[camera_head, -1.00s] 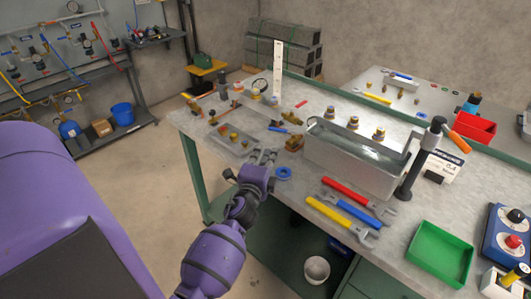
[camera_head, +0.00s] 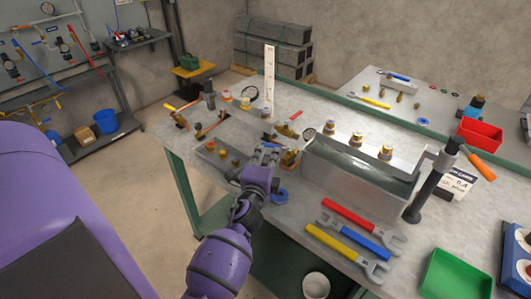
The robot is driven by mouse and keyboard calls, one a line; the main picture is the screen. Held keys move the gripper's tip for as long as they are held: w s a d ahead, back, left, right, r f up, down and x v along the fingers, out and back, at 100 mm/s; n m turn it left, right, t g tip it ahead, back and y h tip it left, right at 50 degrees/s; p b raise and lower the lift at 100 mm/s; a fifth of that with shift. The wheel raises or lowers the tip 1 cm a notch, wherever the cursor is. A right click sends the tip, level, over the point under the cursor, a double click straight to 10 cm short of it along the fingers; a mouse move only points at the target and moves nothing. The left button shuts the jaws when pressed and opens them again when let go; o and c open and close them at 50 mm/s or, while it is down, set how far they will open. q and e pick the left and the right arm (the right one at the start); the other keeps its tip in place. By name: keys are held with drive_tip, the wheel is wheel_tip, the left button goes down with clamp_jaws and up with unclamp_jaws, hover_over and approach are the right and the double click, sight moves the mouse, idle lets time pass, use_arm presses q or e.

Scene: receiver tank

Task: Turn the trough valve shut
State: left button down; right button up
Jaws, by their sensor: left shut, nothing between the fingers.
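The grey metal trough (camera_head: 350,184) stands on the workbench and holds clear liquid. A brass fitting (camera_head: 291,159) sits at its left end and is partly hidden. A post (camera_head: 431,184) with an orange lever (camera_head: 482,166) stands at its right end. I cannot tell for certain which of these is the trough valve. My left gripper (camera_head: 267,152) is shut and empty, just left of the brass fitting. I cannot tell whether it touches the fitting. A small blue part shows just beyond its fingers. My right gripper is not in view.
A shallow grey tray (camera_head: 222,164) with small fittings lies left of the gripper. A blue ring (camera_head: 279,196) lies close to my wrist. Red (camera_head: 352,215), blue (camera_head: 357,233) and yellow (camera_head: 340,248) wrenches lie in front of the trough. A green bin (camera_head: 455,272) stands at the right.

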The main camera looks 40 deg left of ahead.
use_arm(q)
drive_tip(key=shift+w+a, duration=0.15)
drive_tip(key=shift+w, duration=0.25)
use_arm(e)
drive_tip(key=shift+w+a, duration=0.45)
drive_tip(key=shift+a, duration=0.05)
use_arm(q)
drive_tip(key=shift+s, duration=0.1)
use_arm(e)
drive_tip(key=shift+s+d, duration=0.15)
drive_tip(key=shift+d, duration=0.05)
